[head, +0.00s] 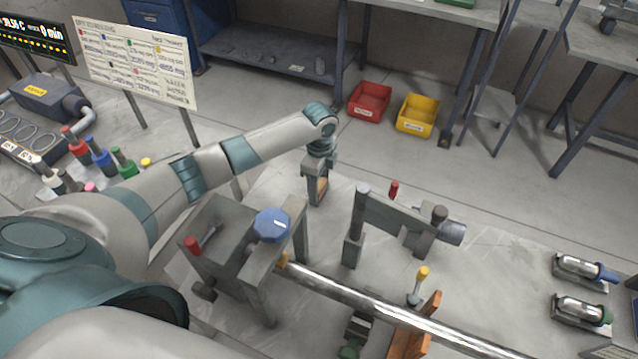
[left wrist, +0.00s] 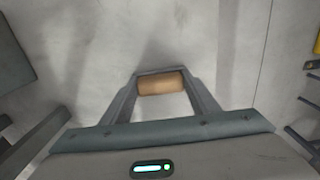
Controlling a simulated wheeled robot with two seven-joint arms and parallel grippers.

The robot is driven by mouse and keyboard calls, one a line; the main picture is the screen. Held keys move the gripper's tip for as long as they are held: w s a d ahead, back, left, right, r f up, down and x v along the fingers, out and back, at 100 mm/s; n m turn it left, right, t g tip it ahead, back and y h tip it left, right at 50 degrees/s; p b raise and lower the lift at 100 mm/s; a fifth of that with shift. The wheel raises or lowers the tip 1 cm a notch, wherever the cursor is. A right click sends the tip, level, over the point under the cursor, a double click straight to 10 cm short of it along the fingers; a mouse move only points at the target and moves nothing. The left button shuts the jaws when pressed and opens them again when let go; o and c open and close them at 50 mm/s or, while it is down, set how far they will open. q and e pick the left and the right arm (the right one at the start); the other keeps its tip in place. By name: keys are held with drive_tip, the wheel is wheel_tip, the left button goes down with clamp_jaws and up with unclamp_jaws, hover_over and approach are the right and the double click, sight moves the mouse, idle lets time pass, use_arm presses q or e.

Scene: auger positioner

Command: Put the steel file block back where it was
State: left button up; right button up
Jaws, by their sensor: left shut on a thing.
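My left gripper (head: 318,200) points down above the light grey work surface, behind the blue-knobbed fixture. It is shut on a tan-brown piece (head: 320,188). In the left wrist view the held tan piece (left wrist: 160,82) looks like a short, smooth cylinder lying crosswise between the two grey fingers. Whether this piece is the steel file block or part of it, I cannot tell. The underside of the held piece is hidden in both views. No other thing in view is clearly the steel file block. My right gripper is not in view.
A grey fixture with a blue knob (head: 272,225) stands in front of the gripper. A grey bracket (head: 392,215) stands to its right. A long steel rod (head: 370,300) crosses the front. Red (head: 369,100) and yellow (head: 417,115) bins lie behind.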

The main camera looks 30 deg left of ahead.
sight(319, 185)
use_arm(q)
drive_tip(key=shift+f, duration=0.1)
drive_tip(key=o, duration=0.9)
wheel_tip(319, 185, up, 12)
drive_tip(key=shift+r+b, duration=0.15)
drive_tip(key=shift+b, duration=1)
